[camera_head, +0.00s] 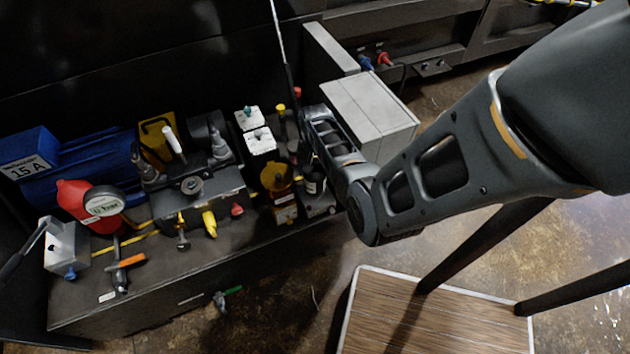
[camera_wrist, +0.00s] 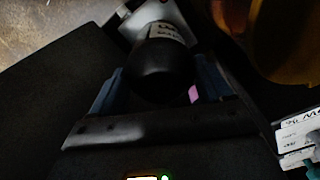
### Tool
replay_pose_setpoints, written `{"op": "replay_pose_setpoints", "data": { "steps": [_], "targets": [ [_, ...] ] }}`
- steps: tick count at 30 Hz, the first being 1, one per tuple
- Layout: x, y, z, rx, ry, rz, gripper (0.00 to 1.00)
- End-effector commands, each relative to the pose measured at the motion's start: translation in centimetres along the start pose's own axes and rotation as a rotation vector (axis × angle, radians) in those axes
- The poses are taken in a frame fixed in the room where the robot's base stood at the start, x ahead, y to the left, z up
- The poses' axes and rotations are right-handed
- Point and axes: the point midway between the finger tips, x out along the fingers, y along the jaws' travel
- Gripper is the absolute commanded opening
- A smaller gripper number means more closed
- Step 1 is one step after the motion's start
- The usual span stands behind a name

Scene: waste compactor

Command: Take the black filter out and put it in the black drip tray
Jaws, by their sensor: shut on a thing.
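The black filter (camera_wrist: 160,68) is a dark rounded cylinder with a white label at its far end in the wrist view. My gripper (camera_wrist: 162,85) is shut on it, with one blue-grey finger on each side. In the head view the filter (camera_head: 313,182) shows as a small dark cylinder with a pale label, just below my wrist and beside the amber bowl. A light metal bracket shows behind the filter in the wrist view; I cannot tell whether the filter is still seated in it. I cannot make out the black drip tray with certainty.
An amber bowl-shaped part (camera_head: 277,178) is close on the left of the filter. White valve boxes (camera_head: 260,141) stand behind. A grey box (camera_head: 367,116) is to the right. Left on the bench are a blue motor (camera_head: 80,165) and a red container (camera_head: 75,203). A wooden platform (camera_head: 430,315) lies in front.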

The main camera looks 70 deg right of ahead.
Motion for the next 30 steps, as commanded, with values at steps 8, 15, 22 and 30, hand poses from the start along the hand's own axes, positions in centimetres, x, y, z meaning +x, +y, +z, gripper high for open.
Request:
{"op": "replay_pose_setpoints", "data": {
  "steps": [8, 15, 22, 30],
  "targets": [
    [-0.1, 0.0, 0.0, 0.000, 0.001, 0.000, 0.42],
    [-0.7, 0.0, 0.0, 0.000, 0.000, 0.000, 0.42],
    [-1.5, 0.0, 0.0, 0.001, 0.000, 0.000, 0.42],
    [-2.5, -0.1, -0.1, 0.000, 0.001, -0.001, 0.42]
  ]
}}
